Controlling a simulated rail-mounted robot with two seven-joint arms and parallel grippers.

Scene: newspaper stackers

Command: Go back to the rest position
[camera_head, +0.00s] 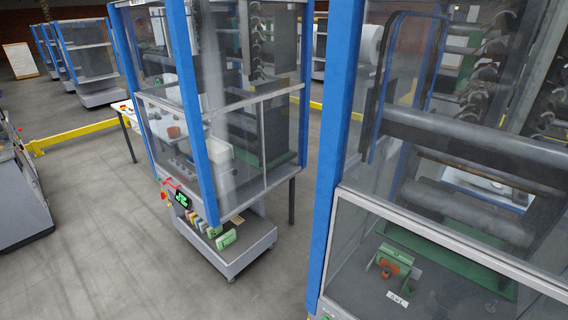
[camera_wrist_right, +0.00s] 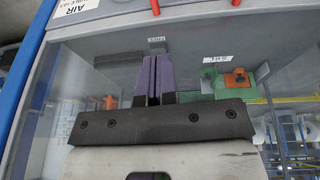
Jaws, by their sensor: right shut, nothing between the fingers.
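In the right wrist view my right gripper (camera_wrist_right: 153,80) shows at the middle, its two purple fingers together with nothing between them. It points toward a grey machine surface behind a clear panel. No gripper shows in the head view, and my left gripper is in neither view.
In the head view a blue-framed stacker with clear panels (camera_head: 335,130) stands close on the right. A second stacker with a grey base shelf (camera_head: 232,262) stands at the centre. A grey machine (camera_head: 20,205) is at the left edge. Open grey floor (camera_head: 100,230) lies between them.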

